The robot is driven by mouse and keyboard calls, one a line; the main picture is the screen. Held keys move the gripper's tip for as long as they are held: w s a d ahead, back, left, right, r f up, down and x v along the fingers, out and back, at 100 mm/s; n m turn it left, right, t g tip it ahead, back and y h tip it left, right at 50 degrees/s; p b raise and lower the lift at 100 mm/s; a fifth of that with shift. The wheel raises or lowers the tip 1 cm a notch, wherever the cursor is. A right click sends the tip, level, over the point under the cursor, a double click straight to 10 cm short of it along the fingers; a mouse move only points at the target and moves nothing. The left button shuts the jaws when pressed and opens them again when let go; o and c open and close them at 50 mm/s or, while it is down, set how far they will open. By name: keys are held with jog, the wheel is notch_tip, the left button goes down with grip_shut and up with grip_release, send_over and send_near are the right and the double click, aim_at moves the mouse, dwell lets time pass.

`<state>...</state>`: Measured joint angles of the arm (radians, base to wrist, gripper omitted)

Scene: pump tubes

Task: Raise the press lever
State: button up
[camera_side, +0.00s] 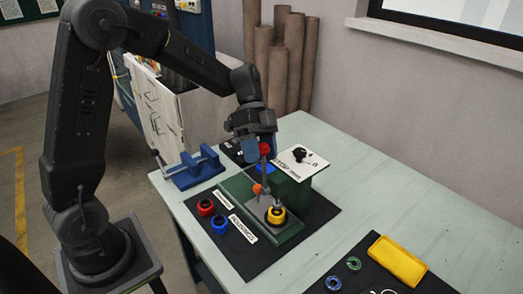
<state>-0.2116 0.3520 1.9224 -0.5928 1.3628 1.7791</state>
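The press (291,190) is a green block and base on a dark mat, at the middle of the side view. A thin grey lever rod (262,172) shows in front of the block, near upright, with a red knob (264,149) at its top. An orange ball (257,189) sits lower, by the press's metal parts. A yellow ring-shaped part (276,215) stands on the base under the press. My gripper (258,152) points down at the red knob, its fingers beside or around it. Whether the fingers touch the knob is too small to tell.
Red (205,207) and blue (219,224) round parts lie on the mat left of the press, by white labels. A blue vise (194,167) stands behind them. A yellow case (397,261) lies front right.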

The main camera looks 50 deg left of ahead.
jog(key=shift+r, duration=0.1)
jog(key=v, duration=1.3)
jog(key=shift+a+r, duration=0.25)
jog(key=shift+a, duration=0.05)
jog(key=shift+w, duration=0.1)
jog(key=s+d+f+n+t+y, duration=0.1)
jog(key=s+d+n+t+y, duration=0.2)
jog(key=s+n, duration=0.4)
jog(key=s+d+f+n+t+y, duration=0.2)
jog(key=s+d+n+t+y, duration=0.2)
jog(key=s, duration=0.9)
jog(key=n+t, duration=0.1)
jog(key=n, duration=0.2)
jog(key=shift+s+d+n+t+y, duration=0.2)
jog(key=shift+d+n+t+y, duration=0.1)
jog(key=shift+d+n, duration=0.1)
